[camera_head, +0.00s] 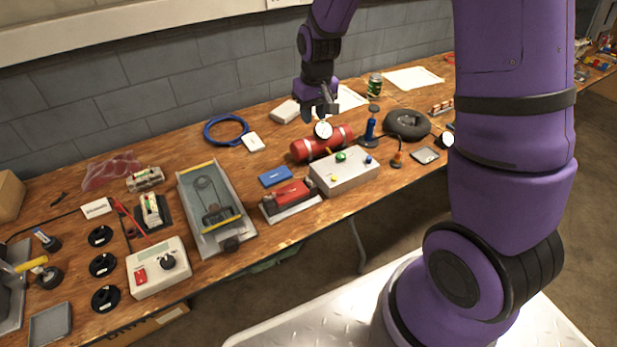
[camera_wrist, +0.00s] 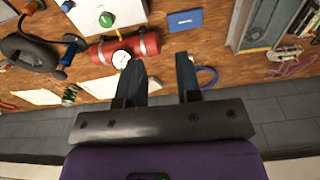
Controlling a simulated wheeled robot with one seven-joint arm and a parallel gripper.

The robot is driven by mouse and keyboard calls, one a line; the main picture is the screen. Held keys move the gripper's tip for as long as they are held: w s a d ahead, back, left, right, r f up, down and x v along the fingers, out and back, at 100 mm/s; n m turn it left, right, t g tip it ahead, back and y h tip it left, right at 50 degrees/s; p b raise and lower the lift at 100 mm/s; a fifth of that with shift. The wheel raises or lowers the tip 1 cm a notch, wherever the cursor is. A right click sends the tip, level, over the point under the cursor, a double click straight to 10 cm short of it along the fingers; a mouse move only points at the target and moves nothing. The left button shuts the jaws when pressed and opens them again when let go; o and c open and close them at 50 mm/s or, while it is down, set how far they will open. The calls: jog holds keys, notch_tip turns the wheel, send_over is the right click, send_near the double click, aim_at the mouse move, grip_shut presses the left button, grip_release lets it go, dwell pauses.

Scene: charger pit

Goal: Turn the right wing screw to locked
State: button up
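No part in view can be made out clearly as the right wing screw. Small coloured knobs, among them a green one (camera_head: 341,156), sit on a light grey box (camera_head: 345,178) in the middle of the bench. The green knob also shows in the wrist view (camera_wrist: 106,20). My gripper (camera_head: 320,112) is above the back of the bench, over the red cylinder (camera_head: 311,147) and its round gauge (camera_head: 323,130). In the wrist view its two dark fingers (camera_wrist: 160,75) stand apart with nothing between them. The cylinder shows just past the fingertips (camera_wrist: 146,43).
A red block on a stand (camera_head: 290,193) and a blue box (camera_head: 275,176) lie left of the grey box. A glass-topped tray (camera_head: 238,238), several black round pieces (camera_head: 103,265) and a dial meter (camera_head: 158,271) are further left. A black wheel (camera_head: 407,124) lies right.

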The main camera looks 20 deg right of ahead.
jog(key=g, duration=0.1)
send_over(308, 178)
notch_tip(308, 178, down, 14)
notch_tip(308, 178, down, 11)
jog(key=shift+s+r, duration=0.1)
grip_shut()
